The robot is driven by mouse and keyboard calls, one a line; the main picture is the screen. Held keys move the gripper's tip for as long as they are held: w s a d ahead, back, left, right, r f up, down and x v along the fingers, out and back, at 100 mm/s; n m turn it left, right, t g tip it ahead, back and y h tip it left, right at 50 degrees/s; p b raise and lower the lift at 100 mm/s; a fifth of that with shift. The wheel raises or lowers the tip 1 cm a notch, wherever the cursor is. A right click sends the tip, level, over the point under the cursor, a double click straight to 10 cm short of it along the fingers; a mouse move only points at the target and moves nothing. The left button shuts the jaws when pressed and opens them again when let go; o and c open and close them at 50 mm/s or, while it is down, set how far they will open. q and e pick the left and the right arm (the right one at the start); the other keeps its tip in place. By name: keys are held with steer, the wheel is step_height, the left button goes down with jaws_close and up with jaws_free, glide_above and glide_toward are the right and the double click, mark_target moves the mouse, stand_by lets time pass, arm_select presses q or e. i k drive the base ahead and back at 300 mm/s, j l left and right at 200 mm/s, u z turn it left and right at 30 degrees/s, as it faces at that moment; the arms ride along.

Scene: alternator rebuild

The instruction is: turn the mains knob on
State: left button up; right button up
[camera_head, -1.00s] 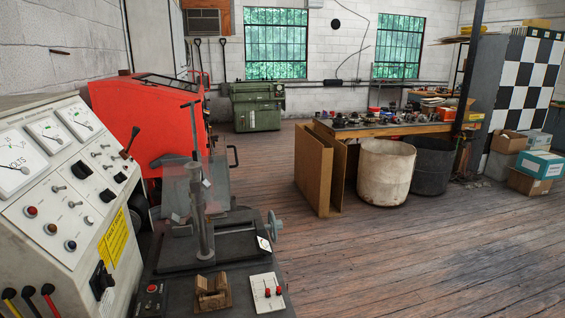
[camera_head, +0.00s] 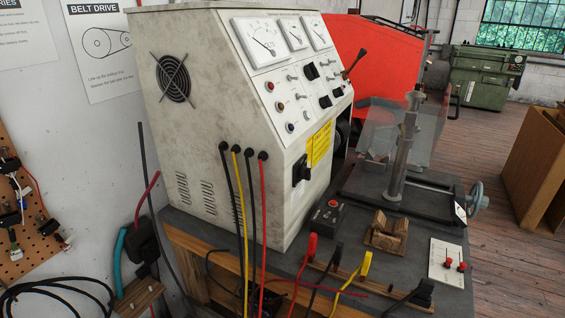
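A beige test bench cabinet (camera_head: 215,110) stands on the dark bench top, its sloped control panel facing right. A large black rotary knob (camera_head: 300,170) sits low on the panel, beside a yellow label (camera_head: 319,144). I cannot read any marking that shows which knob is the mains knob. Smaller black knobs (camera_head: 311,71) sit higher up, among toggle switches and coloured buttons or lamps. The large knob is unobstructed and nothing touches it. Neither of my grippers is in view.
Black, yellow and red cables hang from the cabinet's side, with clamps (camera_head: 364,263) on the bench front. A black box with a red button (camera_head: 328,215), a wooden block (camera_head: 386,231) and a white plate (camera_head: 447,262) lie nearby. A vice-like stand (camera_head: 405,150) is behind.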

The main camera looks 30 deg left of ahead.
mark_target(305, 172)
steer(key=u, duration=0.85)
